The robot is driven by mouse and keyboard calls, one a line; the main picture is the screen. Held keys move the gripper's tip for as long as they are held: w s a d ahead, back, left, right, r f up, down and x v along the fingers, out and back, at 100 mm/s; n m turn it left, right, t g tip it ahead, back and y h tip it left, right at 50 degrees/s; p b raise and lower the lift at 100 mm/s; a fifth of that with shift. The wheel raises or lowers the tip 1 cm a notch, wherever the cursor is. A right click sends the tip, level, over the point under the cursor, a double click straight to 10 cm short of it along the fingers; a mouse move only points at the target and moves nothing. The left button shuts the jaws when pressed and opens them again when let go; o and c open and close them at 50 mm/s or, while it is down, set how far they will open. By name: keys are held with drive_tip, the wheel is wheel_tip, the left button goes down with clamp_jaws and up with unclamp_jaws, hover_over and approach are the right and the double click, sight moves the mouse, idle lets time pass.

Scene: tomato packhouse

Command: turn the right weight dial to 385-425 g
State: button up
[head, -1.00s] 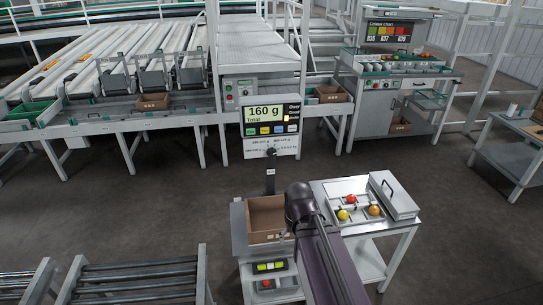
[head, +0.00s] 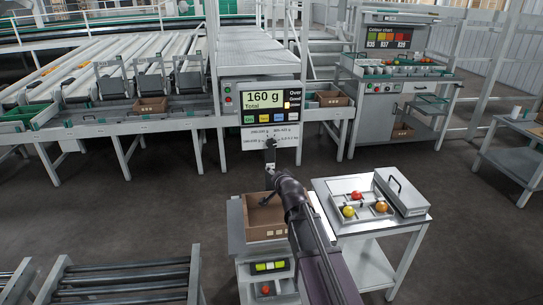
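The weight dial (head: 271,142) is a small dark knob on the white panel under the scale display (head: 265,101). Small range labels surround it; the upper right one seems to read 385-425 g. The knob's pointing direction is too small to tell. The display reads 160 g, Total. My gripper (head: 272,178) is below the dial in the picture, in front of the scale's post, and looks apart from the dial.
A cardboard box (head: 248,232) stands on the stand below the scale. To its right a side table (head: 415,222) holds a tray with red, yellow and orange tomatoes and a grey lidded case (head: 401,192). A grading conveyor (head: 110,128) runs behind. Rollers (head: 125,283) lie at front left.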

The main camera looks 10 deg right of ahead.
sight(272, 145)
drive_tip(key=shift+w+d+r+m+t+h+b, duration=0.15)
drive_tip(key=shift+w+d+r+m+t+b, duration=0.1)
drive_tip(key=shift+w+r+m+t+b, duration=0.3)
drive_tip(key=shift+w+d+r+m+t+h+b, duration=0.25)
drive_tip(key=shift+w+m+t+b, duration=0.15)
drive_tip(key=shift+w+m+t, duration=0.3)
drive_tip(key=shift+w+d+r+m+t+h+b, duration=0.1)
drive_tip(key=shift+w+d+r+m+t+b, duration=0.1)
drive_tip(key=shift+w+r+m+t+b, duration=0.4)
drive_tip(key=shift+w+f, duration=0.15)
drive_tip(key=shift+f, duration=0.05)
drive_tip(key=shift+w, duration=0.1)
drive_tip(key=w, duration=1.3)
drive_tip(key=shift+w, duration=0.35)
drive_tip(key=c, duration=1.1)
